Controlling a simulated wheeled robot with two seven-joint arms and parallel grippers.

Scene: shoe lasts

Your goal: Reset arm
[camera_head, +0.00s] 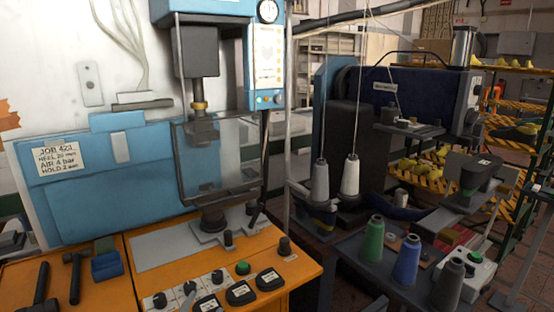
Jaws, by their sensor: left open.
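My left gripper (16,238) shows small at the far left edge, partly cut off by the frame. It is open, with nothing seen between its fingers, and is near the left end of the orange bench. A grey part at the right edge (541,192) looks like my right gripper or wrist; its jaws cannot be made out. A dark shoe last or last-like form (476,174) stands on a grey support at the right.
A blue press (95,180) with a clear guard stands on an orange bench (195,262) with hammers (74,275) and control knobs. A dark sewing machine (415,95) stands behind thread cones, green (373,240) and blue (407,260). Yellow-edged racks (512,110) hold lasts at the right.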

